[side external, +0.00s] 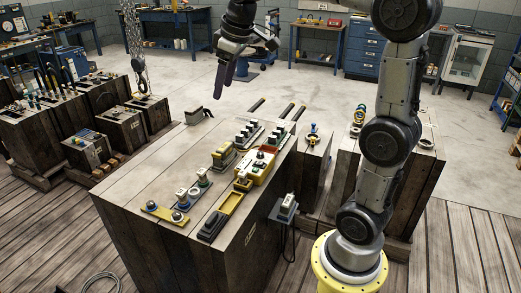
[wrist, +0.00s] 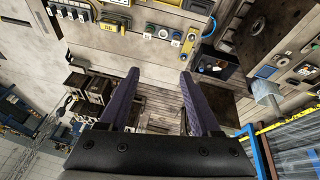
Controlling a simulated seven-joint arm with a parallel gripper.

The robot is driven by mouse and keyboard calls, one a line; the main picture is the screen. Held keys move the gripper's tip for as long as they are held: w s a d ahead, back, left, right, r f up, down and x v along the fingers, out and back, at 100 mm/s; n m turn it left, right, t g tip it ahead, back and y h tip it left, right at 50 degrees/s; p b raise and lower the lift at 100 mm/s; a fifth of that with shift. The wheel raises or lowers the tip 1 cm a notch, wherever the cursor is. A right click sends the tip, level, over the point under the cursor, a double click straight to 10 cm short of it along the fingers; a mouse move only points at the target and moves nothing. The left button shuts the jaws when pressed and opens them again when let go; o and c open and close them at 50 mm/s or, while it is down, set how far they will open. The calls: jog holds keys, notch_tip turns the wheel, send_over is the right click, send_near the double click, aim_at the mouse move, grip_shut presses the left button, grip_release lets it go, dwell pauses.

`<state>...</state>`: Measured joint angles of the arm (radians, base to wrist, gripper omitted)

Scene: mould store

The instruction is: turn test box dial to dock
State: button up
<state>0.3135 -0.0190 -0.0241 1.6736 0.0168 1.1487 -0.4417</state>
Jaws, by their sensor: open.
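My gripper (side external: 222,84) hangs open and empty in the air above the back left of the big wooden block. In the wrist view its two dark purple fingers (wrist: 160,76) are wide apart with nothing between them. A yellow-edged box with a red and white top (side external: 263,162) sits on the block, to the right of and below my gripper. I cannot tell whether it is the test box; another small box with a blue-edged top (side external: 88,148) stands on a block at left. No dial or dock mark is readable.
The wooden block (side external: 150,165) carries a yellow tray (side external: 229,203), rows of knobs (side external: 248,133) and a yellow plate with round fittings (side external: 166,213). A chain with a hook (side external: 137,65) hangs left of my gripper. The block's back left top is mostly clear.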

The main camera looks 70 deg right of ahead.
jog(key=w+d+f+m+g, duration=0.1)
jog(key=w+d+f, duration=0.2)
jog(key=d, duration=0.3)
jog(key=w+d+f, duration=0.3)
jog(key=d, duration=0.2)
jog(key=m+g+y, duration=0.1)
jog(key=m+g, duration=0.2)
send_over(260, 153)
notch_tip(260, 153, down, 17)
notch_tip(260, 153, down, 14)
jog(key=shift+d+r, duration=0.15)
grip_shut()
